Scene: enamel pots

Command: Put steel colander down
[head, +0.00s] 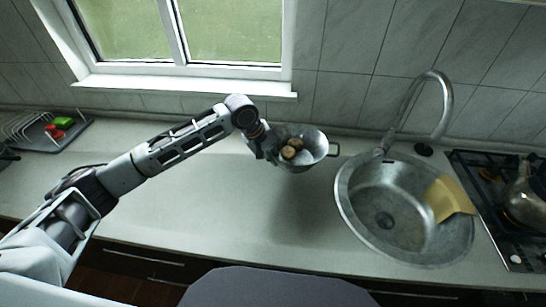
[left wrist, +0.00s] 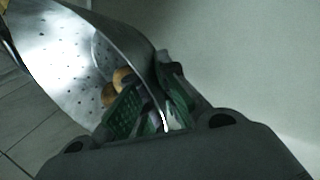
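The steel colander (head: 319,146) is in the middle of the head view, with several round brown things (head: 291,149) inside it. My left gripper (head: 271,152) is shut on its left rim or handle; the exact grip is partly hidden. A dark shadow lies on the counter in front of it, so the colander looks held above the surface. In the left wrist view the perforated colander wall (left wrist: 62,58) fills the upper left, and the green-padded fingers (left wrist: 150,105) close around its edge. My right gripper is not in view.
The grey counter (head: 215,215) is clear in front and to the left. A round metal sink (head: 352,205) with a tap (head: 440,100) and a yellow cloth (head: 448,198) is to the right, then a stove with a kettle (head: 525,200). A dish rack (head: 40,135) stands far left.

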